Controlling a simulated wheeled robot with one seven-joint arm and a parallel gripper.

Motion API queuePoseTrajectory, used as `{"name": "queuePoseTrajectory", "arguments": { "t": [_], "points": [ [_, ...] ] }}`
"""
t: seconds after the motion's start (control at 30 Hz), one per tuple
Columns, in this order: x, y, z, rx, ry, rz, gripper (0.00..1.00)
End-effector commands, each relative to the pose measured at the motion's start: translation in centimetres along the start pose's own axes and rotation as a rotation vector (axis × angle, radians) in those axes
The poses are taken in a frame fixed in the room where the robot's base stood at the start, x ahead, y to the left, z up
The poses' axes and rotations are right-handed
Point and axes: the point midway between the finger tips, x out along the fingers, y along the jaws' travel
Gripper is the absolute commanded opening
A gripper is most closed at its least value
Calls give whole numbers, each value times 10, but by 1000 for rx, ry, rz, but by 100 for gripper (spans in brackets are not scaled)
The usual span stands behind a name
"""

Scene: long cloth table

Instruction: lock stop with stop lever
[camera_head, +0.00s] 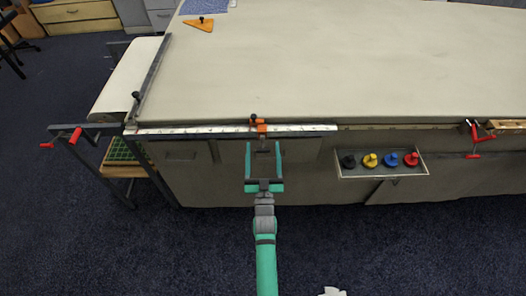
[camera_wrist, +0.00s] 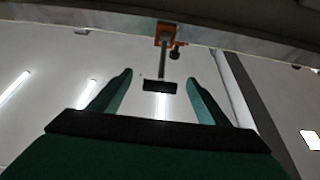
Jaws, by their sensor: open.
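The orange stop (camera_head: 258,127) sits on the ruler rail (camera_head: 180,130) along the table's front edge, with a black knob on top. In the wrist view the orange stop (camera_wrist: 165,31) shows from below, with a thin rod hanging down to a dark block, the likely stop lever (camera_wrist: 160,86). My gripper (camera_head: 263,146) is below the stop at the table front. It is open, and its two green fingers (camera_wrist: 158,82) appear on either side of the dark block without touching it. I cannot tell whether the stop is locked.
A tray (camera_head: 382,176) with black, yellow, blue and red knobbed pieces juts from the table front at right. A metal bar and roll (camera_head: 130,85) are at the left end. The tabletop near the stop is clear.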

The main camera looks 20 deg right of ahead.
Motion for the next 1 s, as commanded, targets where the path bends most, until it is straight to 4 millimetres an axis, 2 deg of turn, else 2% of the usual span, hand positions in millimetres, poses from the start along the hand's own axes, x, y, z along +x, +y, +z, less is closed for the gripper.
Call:
{"name": "queuePoseTrajectory", "arguments": {
  "t": [0.17, 0.6, 0.8, 1.0],
  "points": [
    [-12, 0, 0, 0, 0, 0, 70],
    [-89, 0, 1, 0, -3, 0, 70],
    [-106, 0, 1, 0, -2, 0, 70],
    [-109, 0, 0, 0, -1, 0, 70]
  ]
}}
